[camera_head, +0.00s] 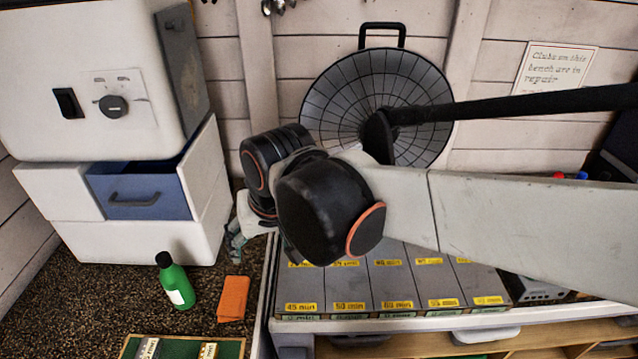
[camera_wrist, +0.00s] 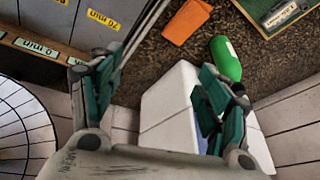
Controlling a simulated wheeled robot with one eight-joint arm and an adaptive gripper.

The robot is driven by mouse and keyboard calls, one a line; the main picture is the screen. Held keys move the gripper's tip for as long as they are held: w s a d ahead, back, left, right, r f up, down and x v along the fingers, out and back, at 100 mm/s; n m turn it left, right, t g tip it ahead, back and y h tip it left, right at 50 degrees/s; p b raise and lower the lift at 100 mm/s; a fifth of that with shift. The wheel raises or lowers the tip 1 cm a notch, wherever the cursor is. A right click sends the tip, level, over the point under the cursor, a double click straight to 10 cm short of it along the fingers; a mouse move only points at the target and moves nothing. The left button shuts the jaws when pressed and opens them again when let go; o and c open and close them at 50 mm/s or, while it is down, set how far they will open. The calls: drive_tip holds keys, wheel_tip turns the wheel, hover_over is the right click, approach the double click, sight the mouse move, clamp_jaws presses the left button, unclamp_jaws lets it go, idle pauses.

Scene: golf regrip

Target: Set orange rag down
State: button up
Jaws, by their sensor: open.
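The orange rag (camera_head: 233,298) lies flat and folded on the dark speckled surface, just right of the green bottle. It also shows in the wrist view (camera_wrist: 186,21) at the top, beyond my fingertips. My gripper (camera_head: 238,240) is above and behind the rag in the head view, apart from it. In the wrist view my gripper (camera_wrist: 160,95) has its two green-padded fingers spread wide, with nothing between them. My arm hides part of the middle of the head view.
A green bottle (camera_head: 176,281) stands close left of the rag. A green-lined tray (camera_head: 222,345) lies in front. The white cabinet has an open blue drawer (camera_head: 140,194) behind. Grey labelled bins (camera_head: 385,285) stand right. Some speckled surface around the rag is clear.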

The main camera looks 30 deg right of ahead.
drive_tip(key=shift+s+d+r+n+t, duration=0.25)
drive_tip(key=shift+s+d+n+t, duration=0.2)
drive_tip(key=shift+s, duration=0.35)
drive_tip(key=shift+s+d+r+n+t, duration=0.2)
drive_tip(key=shift+s+d+n+t, duration=0.3)
drive_tip(key=shift+s, duration=0.3)
drive_tip(key=shift+s+d+r+n+t, duration=0.3)
drive_tip(key=shift+s+d, duration=0.25)
drive_tip(key=shift+s, duration=0.25)
